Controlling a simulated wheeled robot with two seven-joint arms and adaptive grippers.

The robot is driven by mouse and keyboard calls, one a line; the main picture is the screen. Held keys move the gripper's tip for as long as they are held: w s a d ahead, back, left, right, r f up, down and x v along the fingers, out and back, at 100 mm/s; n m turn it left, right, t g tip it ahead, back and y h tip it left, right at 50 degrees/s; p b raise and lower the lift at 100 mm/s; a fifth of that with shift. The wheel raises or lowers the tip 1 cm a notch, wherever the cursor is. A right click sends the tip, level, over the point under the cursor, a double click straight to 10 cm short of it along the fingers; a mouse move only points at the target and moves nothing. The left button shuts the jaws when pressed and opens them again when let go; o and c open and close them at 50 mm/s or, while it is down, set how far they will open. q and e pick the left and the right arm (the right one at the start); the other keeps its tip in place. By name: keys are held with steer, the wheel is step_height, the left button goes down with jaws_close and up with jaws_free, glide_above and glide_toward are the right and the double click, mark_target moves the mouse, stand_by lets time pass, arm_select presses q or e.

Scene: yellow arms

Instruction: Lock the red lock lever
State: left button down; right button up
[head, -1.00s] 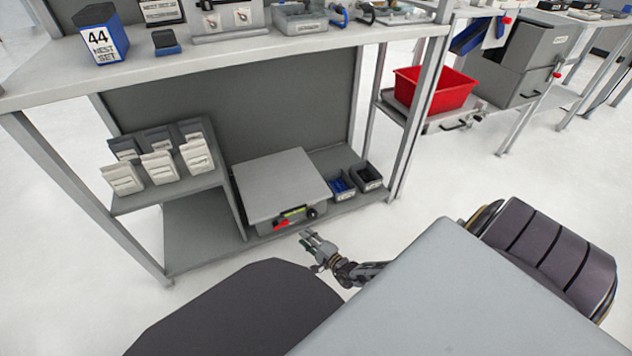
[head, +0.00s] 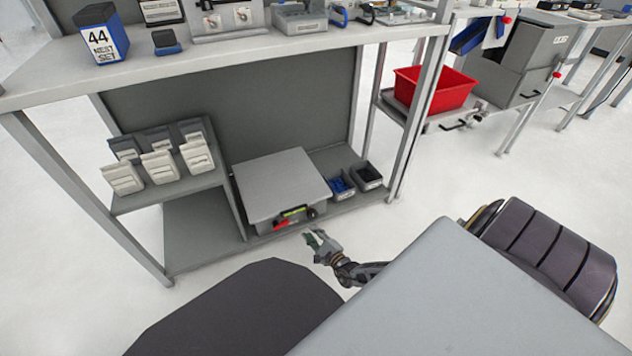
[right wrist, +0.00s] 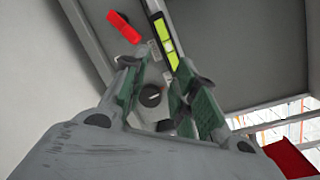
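The red lock lever (head: 281,225) is on the front of a grey lidded box (head: 279,188) on the lower shelf. A yellow-green indicator strip (head: 293,212) and a dark round knob (head: 311,213) are to its right. My right gripper (head: 312,238) is just in front of the box, below the knob. In the right wrist view, its green-padded fingers (right wrist: 157,75) are apart and empty. The knob (right wrist: 151,95) shows in the gap between them. The red lever (right wrist: 124,27) lies beyond the left finger, apart from it. My left gripper is out of view.
Two small dark bins (head: 366,177) stand right of the box. White packets (head: 160,166) sit on a raised shelf to its left. A metal shelf post (head: 407,140) rises at the right. The floor in front is clear.

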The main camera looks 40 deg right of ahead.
steer(key=shift+s+d+r+m+h, duration=0.1)
steer(key=shift+d+m+h, duration=0.25)
steer(key=shift+m, duration=0.65)
steer(key=shift+s+d+r+m+h, duration=0.1)
steer(key=shift+d+m+h, duration=0.25)
steer(key=shift+m, duration=0.65)
steer(key=shift+d, duration=0.1)
steer(key=shift+f, duration=0.1)
